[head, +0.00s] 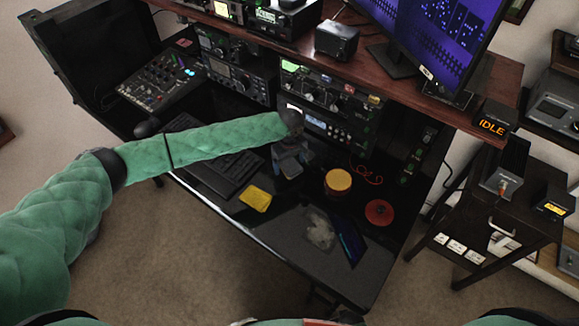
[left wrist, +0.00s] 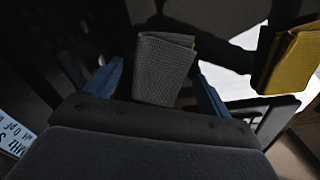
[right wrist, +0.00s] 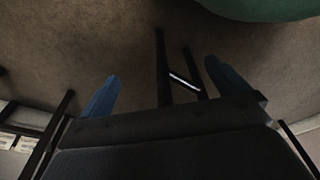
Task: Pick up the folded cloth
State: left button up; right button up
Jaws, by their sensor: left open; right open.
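My left gripper (head: 290,162) is over the dark desk, beside the keyboard. In the left wrist view its blue fingers (left wrist: 158,78) are apart, with a grey, woven-looking folded cloth (left wrist: 164,58) showing between them; I cannot tell whether they touch it. A yellow folded cloth (left wrist: 293,60) lies to the right in that view. In the head view the yellow cloth (head: 255,199) lies near the desk's front edge, below and left of the gripper. The grey cloth is hard to make out there. My right gripper (right wrist: 160,75) is open and empty, above the carpet.
A keyboard (head: 215,165) lies left of the left gripper. A yellow-topped round tin (head: 338,182), a red disc (head: 379,212), a clear bag (head: 319,230) and a dark tablet-like panel (head: 347,241) lie to its right. Radio racks (head: 325,115) stand behind, under a wooden shelf (head: 420,95).

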pick_arm(q)
jog(key=c, duration=1.1)
jog(key=shift+c, duration=0.2)
jog(key=shift+r, duration=0.1)
